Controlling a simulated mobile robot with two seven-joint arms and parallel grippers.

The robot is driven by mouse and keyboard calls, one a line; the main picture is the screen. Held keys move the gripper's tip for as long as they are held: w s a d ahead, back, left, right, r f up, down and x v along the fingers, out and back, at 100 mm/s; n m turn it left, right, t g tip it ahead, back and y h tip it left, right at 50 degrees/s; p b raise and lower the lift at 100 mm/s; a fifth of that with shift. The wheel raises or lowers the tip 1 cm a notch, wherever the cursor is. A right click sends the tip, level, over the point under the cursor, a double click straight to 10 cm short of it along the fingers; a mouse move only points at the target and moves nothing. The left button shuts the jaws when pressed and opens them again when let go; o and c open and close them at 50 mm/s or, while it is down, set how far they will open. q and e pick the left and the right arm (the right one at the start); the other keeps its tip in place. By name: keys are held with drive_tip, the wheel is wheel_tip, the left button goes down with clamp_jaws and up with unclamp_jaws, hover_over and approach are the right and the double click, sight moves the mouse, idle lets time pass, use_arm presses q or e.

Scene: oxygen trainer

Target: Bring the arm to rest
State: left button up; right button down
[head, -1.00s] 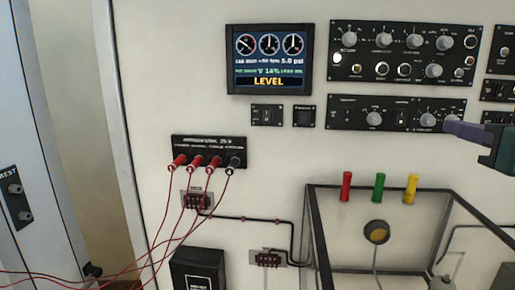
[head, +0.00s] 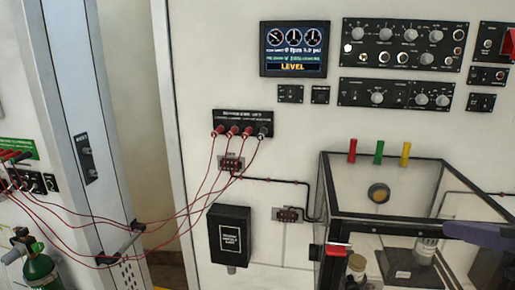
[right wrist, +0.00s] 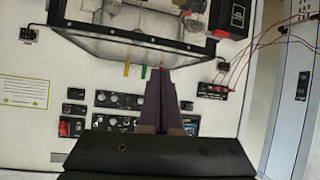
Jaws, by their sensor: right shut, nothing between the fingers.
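My right gripper (head: 450,231) shows at the right edge of the head view as purple fingers in front of the clear box. It also shows in the right wrist view (right wrist: 164,72), where its purple fingers are together with nothing between them. In that view the fingers point towards the box's edge and the coloured tabs; I cannot tell the gap to them. It touches no control panel that I can see. My left gripper is not in view.
The clear box (head: 325,190) with a dark frame juts from the wall, with red, green and yellow tabs above it. Control panels (head: 398,94) and a screen (head: 293,73) sit higher. Red cables run left from a jack panel (head: 243,116). A green cylinder (head: 40,272) stands lower left.

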drive_tip(key=s+a+f+n+g+y, duration=0.1)
drive_tip(key=s+a+f+g, duration=0.3)
drive_tip(key=s, duration=0.4)
drive_tip(key=s+a+f+n+g, duration=0.1)
drive_tip(key=s+f+g, duration=0.2)
drive_tip(key=s+f, duration=0.35)
drive_tip(key=s+a+r+g+p, duration=0.1)
drive_tip(key=s+r+p, duration=0.3)
drive_tip(key=r+p, duration=0.8)
